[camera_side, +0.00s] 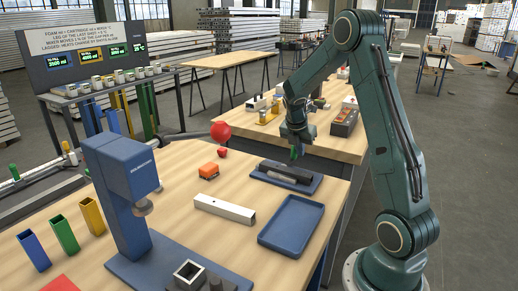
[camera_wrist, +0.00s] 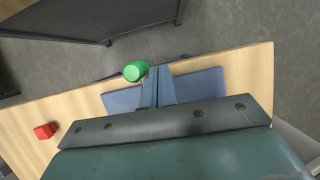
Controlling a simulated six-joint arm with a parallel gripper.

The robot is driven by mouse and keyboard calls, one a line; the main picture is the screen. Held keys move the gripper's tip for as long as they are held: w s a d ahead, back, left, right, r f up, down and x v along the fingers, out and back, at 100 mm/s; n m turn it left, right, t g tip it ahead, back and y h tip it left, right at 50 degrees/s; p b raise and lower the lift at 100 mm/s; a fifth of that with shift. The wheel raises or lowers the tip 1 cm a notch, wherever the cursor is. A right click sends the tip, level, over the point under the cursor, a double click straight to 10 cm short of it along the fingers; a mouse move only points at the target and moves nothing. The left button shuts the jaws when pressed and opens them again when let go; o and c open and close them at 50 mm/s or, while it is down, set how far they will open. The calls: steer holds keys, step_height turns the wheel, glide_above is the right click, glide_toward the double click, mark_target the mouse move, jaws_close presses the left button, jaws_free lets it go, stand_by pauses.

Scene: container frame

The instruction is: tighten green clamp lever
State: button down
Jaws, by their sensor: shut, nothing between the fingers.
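My gripper (camera_side: 296,141) points down above the far right part of the front bench. Its fingers (camera_wrist: 161,84) are together, with nothing seen between them. A green rounded piece (camera_wrist: 136,71) shows just left of the fingertips in the wrist view; in the side view a green piece (camera_side: 294,153) shows right at the fingertips. I cannot tell whether they touch. Below is a dark bar-like fixture (camera_side: 289,174) on a blue base (camera_side: 312,184). Another green-topped upright piece (camera_side: 15,172) stands on the rails at far left. Whether either is the clamp lever is unclear.
A blue press (camera_side: 122,190) stands at front left. A second bench (camera_side: 336,147) holds assorted items behind.

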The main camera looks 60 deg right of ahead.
steer(key=shift+s+a, duration=0.4)
steer(key=shift+s, duration=0.2)
steer(key=shift+s+a, duration=0.55)
steer(key=shift+s, duration=0.3)
steer(key=s+a+r, duration=0.2)
steer(key=s+r, duration=0.1)
steer(key=r, duration=0.6)
steer(key=shift+r, duration=0.15)
steer(key=a+r+m+t+y, duration=0.1)
steer(key=a+r+m+t, duration=0.2)
steer(key=a, duration=0.5)
steer(key=a+r+m, duration=0.3)
steer(key=a+m, duration=0.2)
steer(key=a, duration=0.4)
steer(key=s+a+r+m+t+y, duration=0.1)
steer(key=s+a+m+t+y, duration=0.1)
steer(key=s+a+m, duration=0.7)
steer(key=a+y, duration=0.1)
steer(key=a, duration=0.3)
steer(key=shift+s+m+t, duration=0.3)
steer(key=shift+s+t, duration=0.05)
steer(key=shift+t, duration=0.05)
